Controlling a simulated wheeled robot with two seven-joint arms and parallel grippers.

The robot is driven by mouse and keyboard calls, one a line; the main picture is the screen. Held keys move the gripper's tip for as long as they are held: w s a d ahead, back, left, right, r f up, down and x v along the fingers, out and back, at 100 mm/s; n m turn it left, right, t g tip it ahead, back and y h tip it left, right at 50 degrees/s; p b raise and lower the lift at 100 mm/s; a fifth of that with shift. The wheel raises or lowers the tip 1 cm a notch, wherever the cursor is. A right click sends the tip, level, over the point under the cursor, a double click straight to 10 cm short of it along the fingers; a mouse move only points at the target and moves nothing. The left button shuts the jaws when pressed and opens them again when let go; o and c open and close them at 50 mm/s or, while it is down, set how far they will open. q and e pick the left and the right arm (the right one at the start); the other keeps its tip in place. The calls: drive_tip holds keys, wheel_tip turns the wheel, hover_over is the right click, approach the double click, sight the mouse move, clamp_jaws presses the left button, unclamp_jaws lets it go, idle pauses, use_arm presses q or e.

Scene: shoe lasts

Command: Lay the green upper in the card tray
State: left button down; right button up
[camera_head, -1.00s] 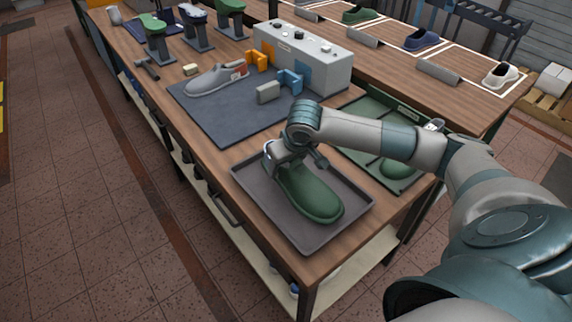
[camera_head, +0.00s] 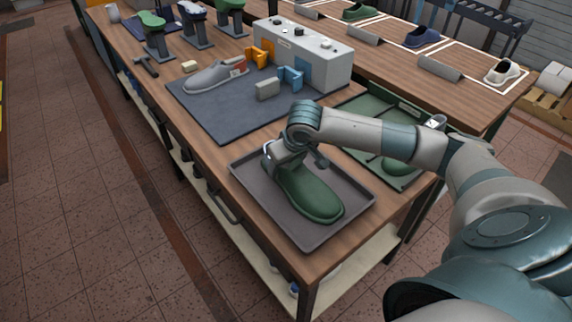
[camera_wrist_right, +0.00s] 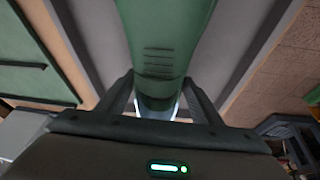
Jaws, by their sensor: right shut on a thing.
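The green upper (camera_head: 309,194) lies lengthwise over the grey tray (camera_head: 246,178) near the table's front corner. It appears to rest in the tray, but I cannot see its underside. My right gripper (camera_head: 277,160) is shut on the heel end of the upper, at the tray's far-left part. In the right wrist view the green upper (camera_wrist_right: 160,50) runs away from between the two fingers (camera_wrist_right: 158,103), with the tray (camera_wrist_right: 90,30) on both sides. My left gripper is not in view.
A dark mat (camera_head: 225,118) behind the tray holds a grey shoe (camera_head: 213,77) and small blocks. A green tray (camera_head: 350,154) stands close on the right. A grey control box (camera_head: 318,62) stands at the mat's far side. The tray's near edge lies close to the table edge.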

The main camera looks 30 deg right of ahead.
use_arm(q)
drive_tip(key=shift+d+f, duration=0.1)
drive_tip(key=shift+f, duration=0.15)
use_arm(e)
drive_tip(key=shift+f, duration=0.2)
drive_tip(key=o, duration=1.2)
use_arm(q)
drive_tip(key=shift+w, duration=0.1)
use_arm(e)
drive_tip(key=b+v, duration=0.2)
drive_tip(key=v, duration=0.3)
drive_tip(key=shift+r, duration=0.25)
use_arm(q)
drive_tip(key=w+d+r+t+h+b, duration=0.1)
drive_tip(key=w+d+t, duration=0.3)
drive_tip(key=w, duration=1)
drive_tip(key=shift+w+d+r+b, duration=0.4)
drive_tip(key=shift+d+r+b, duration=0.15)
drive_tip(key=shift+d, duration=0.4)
use_arm(e)
drive_tip(key=shift+v, duration=6.05)
drive_tip(key=shift+s+f, duration=0.1)
